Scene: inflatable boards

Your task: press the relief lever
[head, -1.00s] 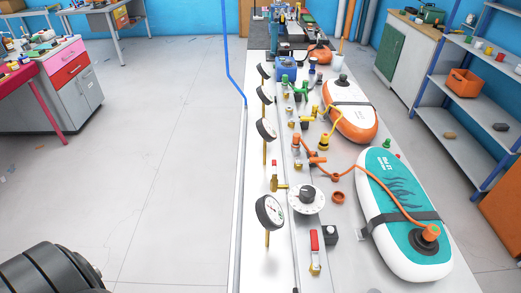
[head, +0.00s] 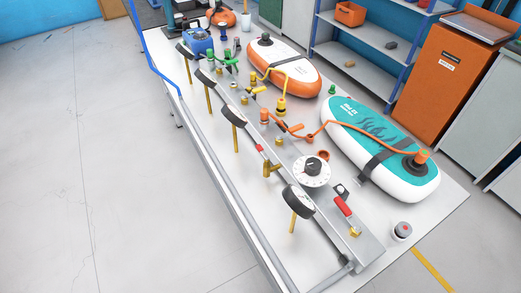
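A red-handled lever (head: 342,206) stands on the metal rail near the front end of the bench, with a brass fitting (head: 355,231) at its foot. A second brass valve (head: 271,168) with a red tip is farther left on the rail. No label shows which of them is the relief lever. A white dial (head: 311,170) with a black knob sits between them. Neither of my grippers is in view.
A teal and white board (head: 372,135) lies behind the rail, joined by an orange hose (head: 345,126). An orange and white board (head: 283,64) is farther back. A grey button with a red top (head: 403,231) is at the bench's right end. The floor at left is clear.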

